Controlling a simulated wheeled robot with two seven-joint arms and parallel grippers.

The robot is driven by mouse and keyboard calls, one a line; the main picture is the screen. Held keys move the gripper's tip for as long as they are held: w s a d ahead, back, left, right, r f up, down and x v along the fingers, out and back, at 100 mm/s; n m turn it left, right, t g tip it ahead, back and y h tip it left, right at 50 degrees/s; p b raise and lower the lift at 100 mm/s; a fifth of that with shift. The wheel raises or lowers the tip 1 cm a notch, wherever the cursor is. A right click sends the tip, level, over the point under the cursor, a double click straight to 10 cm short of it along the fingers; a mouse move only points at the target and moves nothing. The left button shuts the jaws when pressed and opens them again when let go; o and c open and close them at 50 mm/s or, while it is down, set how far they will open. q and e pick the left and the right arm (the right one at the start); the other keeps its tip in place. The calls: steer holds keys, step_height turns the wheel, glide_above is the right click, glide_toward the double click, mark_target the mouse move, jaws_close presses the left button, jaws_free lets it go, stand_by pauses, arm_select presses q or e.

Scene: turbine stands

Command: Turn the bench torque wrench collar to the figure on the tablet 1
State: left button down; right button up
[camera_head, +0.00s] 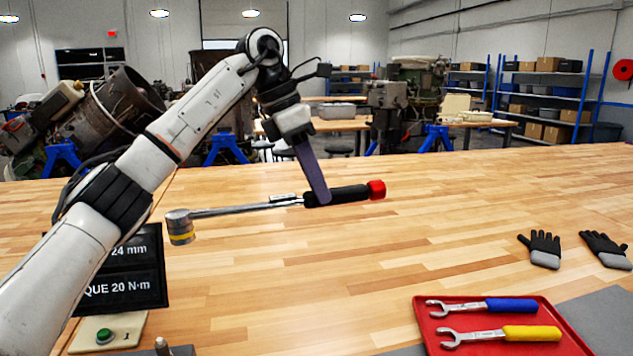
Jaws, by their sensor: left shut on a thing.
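The torque wrench (250,206) lies left to right over the bench, with a grey, yellow-banded socket (180,227) at its left end. Its black handle (350,194) ends in a red piece (376,190) at the right. My left gripper (318,198) reaches down from above and is shut on the handle. I cannot tell whether the wrench touches the bench. The collar's scale is too small to read. The dark tablet (148,262) at the lower left is partly hidden by my left arm; "24 mm" and "QUE 20 N·m" show. My right gripper is out of view.
A red tray (545,334) at the lower right holds a blue-handled wrench (485,305) and a yellow-handled wrench (490,334). Two black-grey gloves (543,248) lie at the right. A green button (104,336) sits on a panel at the lower left. The middle bench is clear.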

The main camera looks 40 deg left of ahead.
arm_select(q)
steer(key=s+d+r+m+g, duration=0.1)
steer(key=s+d+m, duration=0.2)
steer(key=d, duration=0.7)
steer(key=s+d+m+g+h+b, duration=0.1)
steer(key=s+d+m, duration=0.2)
steer(key=s+d, duration=0.3)
steer(key=s+d+r+m+g+b, duration=0.1)
steer(key=s+d+m, duration=0.3)
steer(key=d, duration=1.1)
steer(key=shift+s+d+r+h, duration=0.2)
steer(key=shift+d+r+h, duration=0.15)
steer(key=shift+d+h, duration=0.05)
